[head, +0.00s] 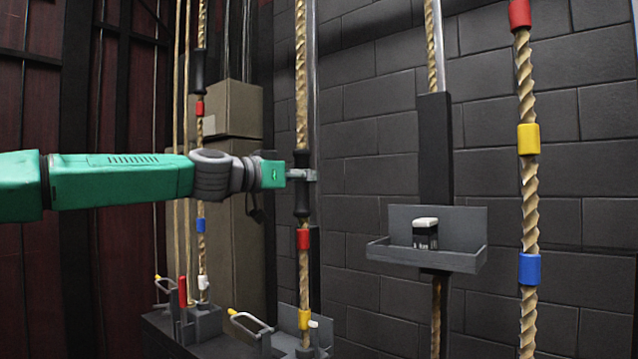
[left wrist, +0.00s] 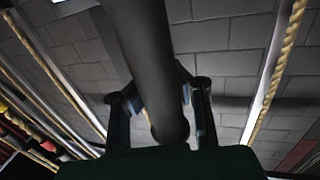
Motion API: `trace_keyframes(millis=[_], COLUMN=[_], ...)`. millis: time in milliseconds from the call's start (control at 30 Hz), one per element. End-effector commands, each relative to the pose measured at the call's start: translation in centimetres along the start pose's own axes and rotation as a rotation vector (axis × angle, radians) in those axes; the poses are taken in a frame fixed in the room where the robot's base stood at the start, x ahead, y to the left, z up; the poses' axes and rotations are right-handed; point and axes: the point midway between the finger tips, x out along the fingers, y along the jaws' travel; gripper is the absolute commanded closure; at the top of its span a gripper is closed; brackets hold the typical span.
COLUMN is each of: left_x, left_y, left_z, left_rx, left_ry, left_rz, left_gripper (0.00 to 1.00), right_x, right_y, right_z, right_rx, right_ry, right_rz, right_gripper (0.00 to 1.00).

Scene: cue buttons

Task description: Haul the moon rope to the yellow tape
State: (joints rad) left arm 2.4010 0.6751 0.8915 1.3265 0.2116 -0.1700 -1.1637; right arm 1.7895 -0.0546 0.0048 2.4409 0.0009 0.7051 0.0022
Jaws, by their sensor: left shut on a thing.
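My left gripper (head: 302,175) is shut on the black sleeve (head: 302,199) of the middle rope (head: 301,90). Below the sleeve, this rope carries a red tape (head: 303,239) and, lower, a yellow tape (head: 304,319) just above the lock base. In the left wrist view the dark sleeve (left wrist: 150,60) runs between my fingers (left wrist: 165,100). No moon mark is readable, so I cannot tell from a label which rope is the moon rope. My right gripper is out of view.
A left rope has a black sleeve (head: 199,70), red and blue tapes. A right rope (head: 528,200) has red, yellow and blue tapes. A lock lever (head: 250,323) sits low beside the middle rope.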

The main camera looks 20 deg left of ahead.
Motion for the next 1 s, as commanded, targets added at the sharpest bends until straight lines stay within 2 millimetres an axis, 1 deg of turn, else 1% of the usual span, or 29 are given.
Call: trace_keyframes(millis=[33,167,200,267,500,567,667,767,1000], left_x=[-0.5,-0.5,-0.5,-0.5,0.9,1.0,0.5,-0.8,-6.4], left_y=[-0.2,-0.2,-0.2,-0.3,-0.1,0.1,0.3,0.1,-0.7], left_z=[-0.6,-0.6,-0.6,-0.5,0.2,0.2,0.0,0.0,0.2], left_rx=[-0.004,-0.004,-0.004,-0.004,-0.002,0.0,0.002,0.001,-0.007], left_ry=[0.009,0.009,0.009,0.009,-0.006,-0.008,-0.007,-0.005,0.001], left_rz=[0.0,0.001,0.001,0.001,0.0,0.0,0.0,-0.001,-0.004], left_gripper=[1.0,1.0,0.74,0.53,0.53,0.53,0.53,0.53,0.53], right_x=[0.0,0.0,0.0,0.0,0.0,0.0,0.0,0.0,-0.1], right_y=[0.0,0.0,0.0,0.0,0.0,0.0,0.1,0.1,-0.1], right_z=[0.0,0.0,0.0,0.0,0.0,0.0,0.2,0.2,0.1], right_rx=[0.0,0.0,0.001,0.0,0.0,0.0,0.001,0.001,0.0], right_ry=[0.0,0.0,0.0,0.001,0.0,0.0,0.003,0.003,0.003], right_rz=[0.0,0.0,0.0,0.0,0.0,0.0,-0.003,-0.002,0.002], right_gripper=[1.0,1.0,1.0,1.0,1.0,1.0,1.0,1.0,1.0])
